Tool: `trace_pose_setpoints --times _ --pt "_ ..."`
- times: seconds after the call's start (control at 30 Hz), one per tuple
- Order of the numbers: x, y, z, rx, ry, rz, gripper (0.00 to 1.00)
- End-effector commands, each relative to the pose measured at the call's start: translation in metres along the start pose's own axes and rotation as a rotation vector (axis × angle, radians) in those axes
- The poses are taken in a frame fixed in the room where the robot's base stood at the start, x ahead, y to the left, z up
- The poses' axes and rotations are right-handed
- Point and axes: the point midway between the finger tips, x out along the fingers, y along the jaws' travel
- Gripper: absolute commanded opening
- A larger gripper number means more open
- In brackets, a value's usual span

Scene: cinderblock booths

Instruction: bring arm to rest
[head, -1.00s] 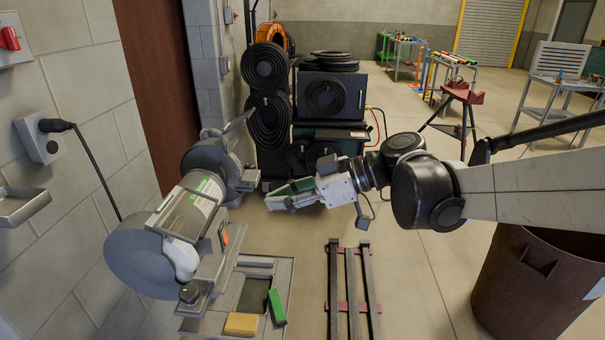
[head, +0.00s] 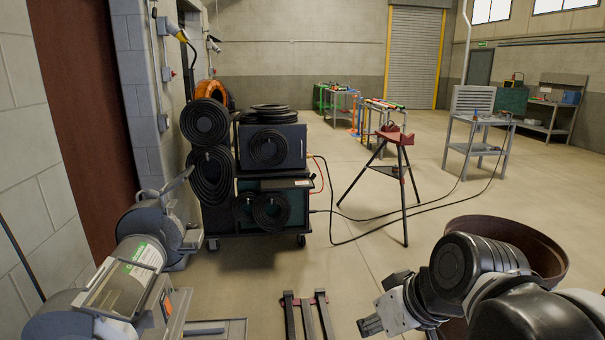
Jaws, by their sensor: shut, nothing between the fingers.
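My gripper (head: 371,326) is at the lower right of the head view, low in the picture. Its fingers are together with nothing between them, and they point left. My arm is folded in the lower right corner, in front of a brown bin (head: 515,240). The gripper is apart from the bench grinder (head: 138,270) at the lower left, with clear floor and the dark metal rails between them.
Dark parallel rails (head: 307,315) lie on the floor left of my gripper. A welding cart (head: 272,190) with coiled cables stands beyond. A red-topped tripod stand (head: 393,134) is at centre right, with cables on the floor. Work tables stand farther back; floor between is open.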

Motion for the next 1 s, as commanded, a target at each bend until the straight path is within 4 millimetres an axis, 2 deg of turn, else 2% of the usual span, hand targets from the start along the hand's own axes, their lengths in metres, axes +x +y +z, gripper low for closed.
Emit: trace_pose_setpoints --times 0.03,0.1,0.3,0.5,1.0 --pt "-0.005 0.011 0.014 0.048 0.005 0.055 0.0" --pt "-0.011 0.027 0.029 0.116 0.017 0.129 0.0" --pt "-0.025 0.057 0.059 0.249 0.06 0.276 0.0" --pt "-0.03 0.066 0.067 0.292 0.078 0.322 0.0" --pt "-0.03 0.066 0.067 0.292 0.078 0.32 0.0"
